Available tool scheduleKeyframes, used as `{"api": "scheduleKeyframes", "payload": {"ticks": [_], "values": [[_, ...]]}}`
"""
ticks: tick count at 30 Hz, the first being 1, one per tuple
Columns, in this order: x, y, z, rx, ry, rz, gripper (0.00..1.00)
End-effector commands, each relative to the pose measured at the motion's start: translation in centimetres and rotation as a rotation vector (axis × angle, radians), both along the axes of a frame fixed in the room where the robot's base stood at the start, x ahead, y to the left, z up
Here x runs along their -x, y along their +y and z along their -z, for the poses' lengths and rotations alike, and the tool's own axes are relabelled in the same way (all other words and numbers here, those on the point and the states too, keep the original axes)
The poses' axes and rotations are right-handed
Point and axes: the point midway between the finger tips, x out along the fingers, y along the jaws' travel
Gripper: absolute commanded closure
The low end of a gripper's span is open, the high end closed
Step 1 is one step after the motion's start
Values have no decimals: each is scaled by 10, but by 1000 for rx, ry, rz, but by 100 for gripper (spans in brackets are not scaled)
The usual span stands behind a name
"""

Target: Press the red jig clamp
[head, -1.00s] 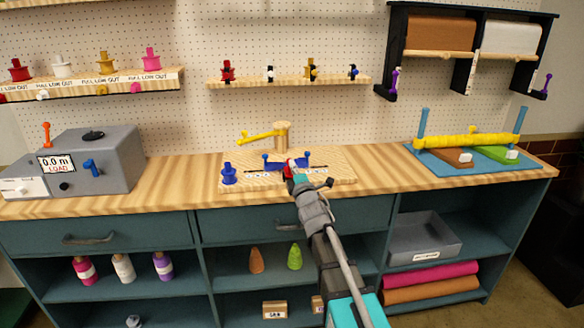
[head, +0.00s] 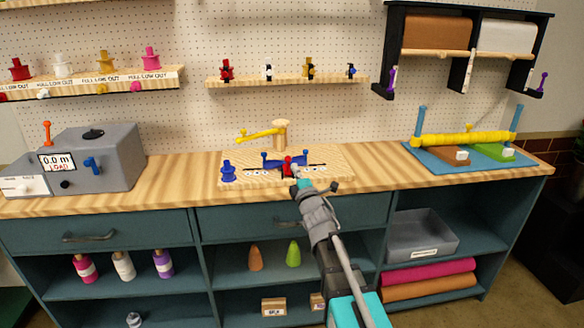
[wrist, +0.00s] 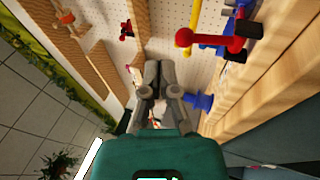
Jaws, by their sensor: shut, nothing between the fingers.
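The red jig clamp (head: 288,167) stands on the light wooden jig board (head: 338,178) in the middle of the bench, among blue jig parts (head: 270,161). In the wrist view its red handle (wrist: 216,40) shows a round red knob at one end, to the right of my fingertips. My gripper (head: 297,177) is at the clamp's near right side in the head view, and covers part of the board. In the wrist view my gripper (wrist: 154,68) is shut and empty, apart from the red handle. Whether it touches any other clamp part is hidden.
A blue spool (head: 228,173) stands on the board's left end. A wooden post (head: 281,136) with a yellow arm (head: 256,135) rises behind. A grey load box (head: 97,160) is at left, a blue tray with a yellow roller (head: 465,139) at right.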

Motion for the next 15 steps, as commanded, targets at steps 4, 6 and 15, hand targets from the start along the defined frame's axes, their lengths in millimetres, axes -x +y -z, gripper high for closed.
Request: {"api": "scheduleKeyframes", "payload": {"ticks": [4, 6, 15], "values": [[31, -9, 0, 0, 0, 1, 100], [43, -12, 0, -1, 0, 2, 100], [82, -23, 0, 0, -1, 0, 100]]}}
